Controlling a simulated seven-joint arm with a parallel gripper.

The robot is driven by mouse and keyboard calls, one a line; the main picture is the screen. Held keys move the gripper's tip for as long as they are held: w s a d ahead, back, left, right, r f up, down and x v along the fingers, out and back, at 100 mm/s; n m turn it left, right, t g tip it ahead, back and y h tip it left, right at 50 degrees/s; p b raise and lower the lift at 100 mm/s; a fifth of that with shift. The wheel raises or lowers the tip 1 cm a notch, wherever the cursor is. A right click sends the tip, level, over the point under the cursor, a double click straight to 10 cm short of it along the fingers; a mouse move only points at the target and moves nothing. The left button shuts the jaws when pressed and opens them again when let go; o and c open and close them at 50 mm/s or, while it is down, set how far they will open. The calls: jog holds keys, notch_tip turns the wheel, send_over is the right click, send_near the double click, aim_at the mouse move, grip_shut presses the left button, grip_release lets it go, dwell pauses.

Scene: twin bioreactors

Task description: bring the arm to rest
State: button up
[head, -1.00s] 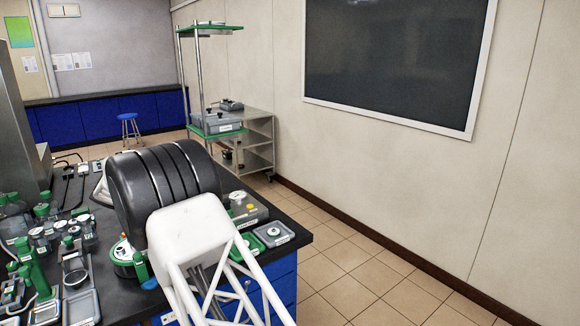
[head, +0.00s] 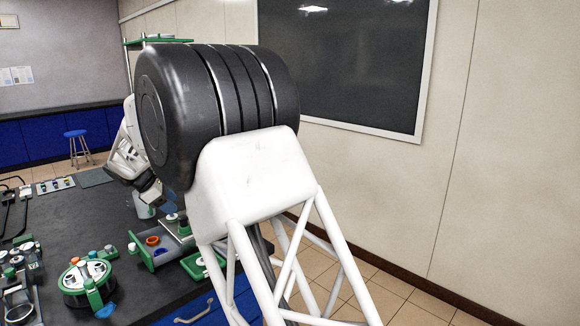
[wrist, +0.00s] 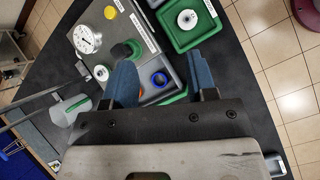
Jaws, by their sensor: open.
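My arm rises large in the middle of the head view, its thick black joint and white lattice link covering part of the bench and wall. My wrist and gripper show beyond the joint at its left, over the bench's right part; the fingers are not clear there. In the wrist view my gripper (wrist: 161,72) has two blue fingers set well apart, with nothing held between them.
A green tray (wrist: 206,38) with a white round piece lies beside the panel unit at the bench edge. A round green-and-white rack (head: 75,287) with coloured caps stands on the dark bench (head: 85,225). A blue stool (head: 76,134) stands behind.

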jog(key=s+d+r+m+g+y, duration=0.1)
jog(key=s+d+r+m, duration=0.4)
jog(key=d, duration=0.7)
jog(key=s+d+r+m+y, duration=0.15)
jog(key=s+d, duration=0.45)
jog(key=d, duration=0.7)
jog(key=s+d+r+m+g, duration=0.1)
jog(key=s+d+r+m, duration=0.4)
jog(key=d, duration=0.7)
jog(key=s+d+f+m+y, duration=0.1)
jog(key=s+d+m, duration=0.1)
jog(key=s+d, duration=0.6)
jog(key=s+d+f+m+y, duration=0.1)
jog(key=s+d+m, duration=0.2)
jog(key=s+d, duration=0.5)
jog(key=s+d+f+m, duration=0.1)
jog(key=s+f+m, duration=0.1)
jog(key=s, duration=0.7)
jog(key=s+d+f+m+y, duration=0.1)
jog(key=s+d+f+m, duration=0.1)
jog(key=s+f, duration=0.3)
jog(key=s+m, duration=0.1)
jog(key=s, duration=0.3)
jog(key=shift+d, duration=0.2)
